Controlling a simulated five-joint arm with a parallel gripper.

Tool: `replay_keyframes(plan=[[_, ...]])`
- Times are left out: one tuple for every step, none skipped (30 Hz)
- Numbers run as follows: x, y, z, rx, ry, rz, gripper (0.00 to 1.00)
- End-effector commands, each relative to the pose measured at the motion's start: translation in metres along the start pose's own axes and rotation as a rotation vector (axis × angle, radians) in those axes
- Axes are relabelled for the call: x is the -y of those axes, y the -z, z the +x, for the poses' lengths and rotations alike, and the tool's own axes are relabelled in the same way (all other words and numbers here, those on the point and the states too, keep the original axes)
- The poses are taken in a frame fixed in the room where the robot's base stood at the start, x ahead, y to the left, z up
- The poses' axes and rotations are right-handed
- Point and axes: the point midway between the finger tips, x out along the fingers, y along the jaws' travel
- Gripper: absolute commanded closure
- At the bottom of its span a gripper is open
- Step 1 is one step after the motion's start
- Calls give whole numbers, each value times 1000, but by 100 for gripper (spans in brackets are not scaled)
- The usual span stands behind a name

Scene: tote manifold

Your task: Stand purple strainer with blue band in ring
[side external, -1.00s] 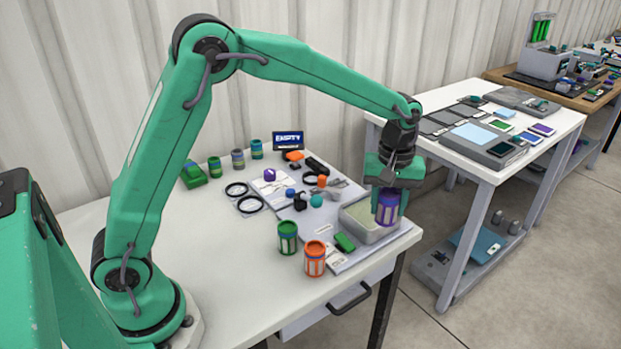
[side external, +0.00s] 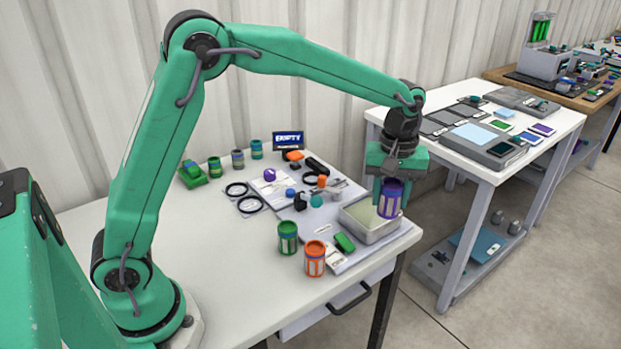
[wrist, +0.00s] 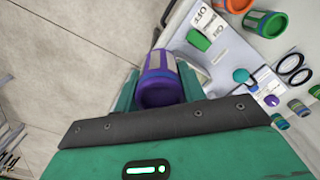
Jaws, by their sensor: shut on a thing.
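The purple strainer with the blue band (side external: 390,200) is held upright by my gripper (side external: 390,190) at the right end of the table, over or just beside the grey tray (side external: 373,239). In the wrist view the strainer (wrist: 160,85) sits between my two green fingers (wrist: 158,90), which are shut on it. Black rings (side external: 249,204) lie flat on a white sheet near the middle of the table; another black ring (side external: 237,189) lies just behind. In the wrist view black rings (wrist: 290,66) show at the right.
A green strainer (side external: 288,238) and an orange one (side external: 314,259) stand at the front. Several more canisters (side external: 237,158) stand at the back left. A sign reading EMPTY (side external: 289,140) stands behind small loose parts. The table's left part is clear.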

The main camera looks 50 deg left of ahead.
Motion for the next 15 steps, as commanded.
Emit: replay_keyframes(plan=[[0,0,-9,-2,-3,0,82],[0,0,-13,-2,-4,0,82],[-1,0,-20,-2,-4,0,82],[-1,0,-26,-3,-4,0,82],[0,0,-31,-2,-4,0,82],[7,7,-29,0,0,-23,82],[11,11,-28,1,1,-38,82],[15,16,-28,1,1,-53,82],[21,22,-29,0,0,-74,82],[25,26,-29,0,0,-90,82],[31,31,-29,0,-1,-108,82],[38,37,-29,0,0,-131,82],[44,42,-29,0,0,-150,82],[50,48,-29,0,0,-170,82],[58,55,-29,-1,-1,-198,82]])
